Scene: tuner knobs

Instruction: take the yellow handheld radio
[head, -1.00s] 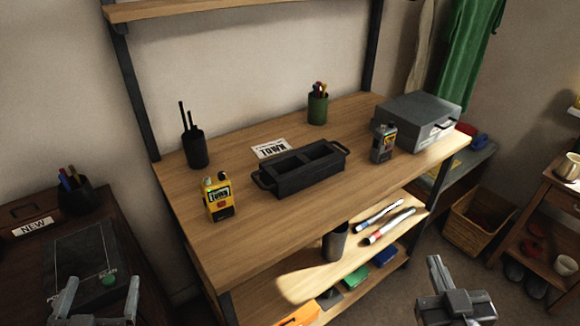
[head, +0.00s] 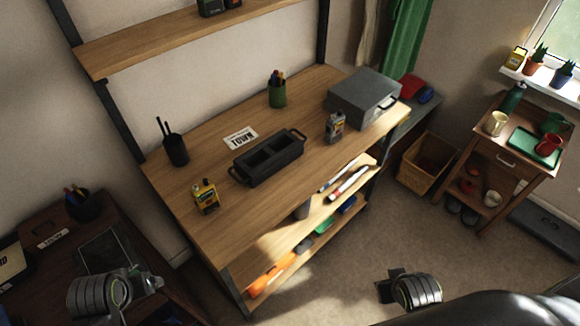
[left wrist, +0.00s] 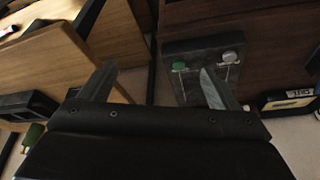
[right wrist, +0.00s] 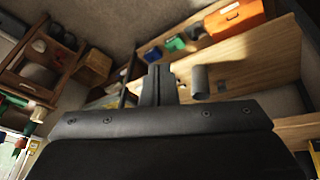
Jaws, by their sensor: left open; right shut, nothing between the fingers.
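The yellow handheld radio (head: 206,197) stands upright near the left front edge of the wooden desk top (head: 165,190) in the head view, with a dark label on its front. A similar grey device (head: 334,126) stands farther right on the desk. My left gripper (head: 143,279) is low at the left, in front of the dark side table and apart from the radio. Its fingers are spread and empty in the left wrist view (left wrist: 158,88). My right gripper (head: 388,286) is over the floor at the right, far from the radio. Its fingers are together in the right wrist view (right wrist: 160,85).
A black pen cup (head: 176,149), a green cup (head: 277,94) and a grey box (head: 363,98) also stand there. A lower shelf holds several items. Another small yellow item (head: 516,58) stands on the windowsill.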

